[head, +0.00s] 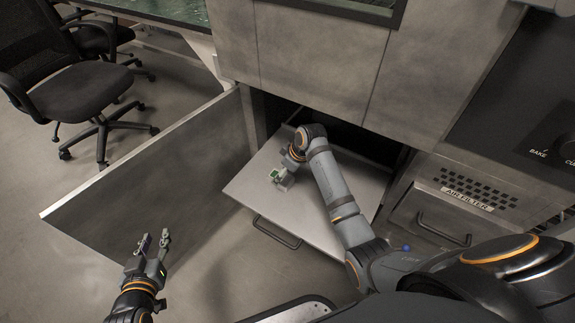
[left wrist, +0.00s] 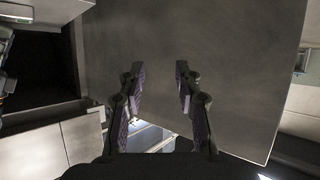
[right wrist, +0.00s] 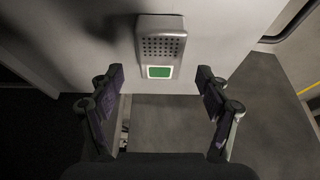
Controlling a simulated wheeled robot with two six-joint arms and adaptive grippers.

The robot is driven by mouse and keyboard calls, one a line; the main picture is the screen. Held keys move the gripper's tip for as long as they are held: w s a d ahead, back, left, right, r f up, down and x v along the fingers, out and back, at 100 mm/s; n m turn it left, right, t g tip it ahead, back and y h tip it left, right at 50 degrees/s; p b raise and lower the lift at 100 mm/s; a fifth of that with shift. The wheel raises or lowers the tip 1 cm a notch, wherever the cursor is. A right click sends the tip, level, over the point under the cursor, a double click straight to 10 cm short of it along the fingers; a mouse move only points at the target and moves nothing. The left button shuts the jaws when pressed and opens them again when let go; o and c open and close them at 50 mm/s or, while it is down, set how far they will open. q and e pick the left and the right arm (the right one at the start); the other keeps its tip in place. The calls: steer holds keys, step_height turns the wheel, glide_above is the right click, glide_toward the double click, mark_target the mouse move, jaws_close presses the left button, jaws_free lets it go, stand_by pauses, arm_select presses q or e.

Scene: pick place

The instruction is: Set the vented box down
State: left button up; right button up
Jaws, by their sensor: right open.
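The vented box (right wrist: 162,48) is a small grey box with a perforated face and a green patch. In the right wrist view it rests on a pale surface, just ahead of my right gripper (right wrist: 158,78), with a gap on both sides. My right gripper is open and holds nothing. In the head view the box (head: 276,175) is small and partly hidden by the gripper, over the pulled-out drawer (head: 252,192). My left gripper (head: 155,241) is open and empty, low on the left, away from the box; its fingers also show in the left wrist view (left wrist: 160,75).
The dark cabinet opening lies behind the drawer. An air filter panel (head: 465,190) is at right. Office chairs (head: 75,90) stand at upper left. The drawer top around the box is clear.

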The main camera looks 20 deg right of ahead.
mark_target(288, 181)
steer(key=shift+p+v, duration=0.4)
steer(key=shift+v, duration=0.45)
arm_select(q)
steer(key=s+d+f+g, duration=0.1)
steer(key=s+f+g, duration=0.6)
steer(key=s+f, duration=0.4)
steer(key=shift+s+f+p, duration=0.35)
steer(key=shift+s, duration=0.1)
arm_select(e)
steer(key=shift+v, duration=0.85)
steer(key=shift+f, duration=0.1)
